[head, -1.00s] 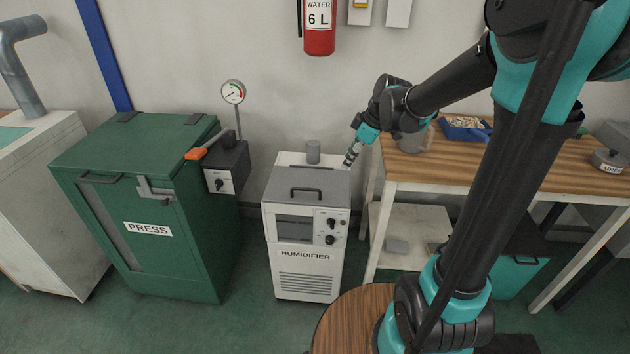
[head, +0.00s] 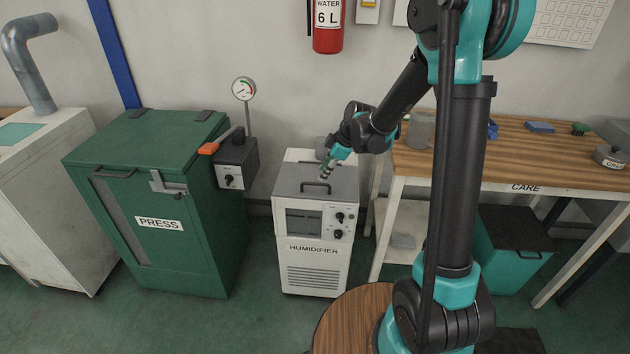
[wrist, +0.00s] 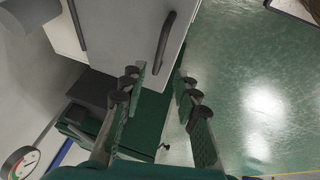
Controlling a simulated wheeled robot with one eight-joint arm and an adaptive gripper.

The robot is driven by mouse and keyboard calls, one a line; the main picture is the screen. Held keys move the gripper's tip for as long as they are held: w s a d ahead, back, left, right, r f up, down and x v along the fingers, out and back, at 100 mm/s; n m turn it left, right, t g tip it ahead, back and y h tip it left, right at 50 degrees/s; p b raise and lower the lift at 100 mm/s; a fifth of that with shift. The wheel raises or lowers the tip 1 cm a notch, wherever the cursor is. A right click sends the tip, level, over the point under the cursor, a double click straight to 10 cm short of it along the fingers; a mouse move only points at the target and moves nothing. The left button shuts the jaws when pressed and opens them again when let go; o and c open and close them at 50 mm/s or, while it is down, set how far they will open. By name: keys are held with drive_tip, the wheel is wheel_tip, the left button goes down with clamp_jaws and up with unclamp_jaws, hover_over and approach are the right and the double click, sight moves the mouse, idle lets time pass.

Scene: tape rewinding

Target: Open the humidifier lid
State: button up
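The humidifier (head: 312,248) is a white cabinet at the centre of the head view, with a dark panel, knobs and a vented front. Its grey lid (head: 342,185) lies flat and shut on top. The lid has a black bar handle (head: 316,187), which also shows in the wrist view as a dark bar (wrist: 164,42). My gripper (head: 324,174) is over the lid, close to the handle and seemingly just above and behind it. In the wrist view its two fingers (wrist: 160,77) are apart and empty, with the handle ahead of their tips.
A green press (head: 160,240) stands to the left, with a dark box (head: 236,165) and gauge (head: 244,89) beside it. A wooden-topped table (head: 510,165) is to the right. A round wooden top (head: 345,325) is in front. Green floor lies between.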

sight(316, 184)
drive_tip(key=shift+x, duration=2.95)
drive_tip(key=shift+d, duration=0.1)
clamp_jaws()
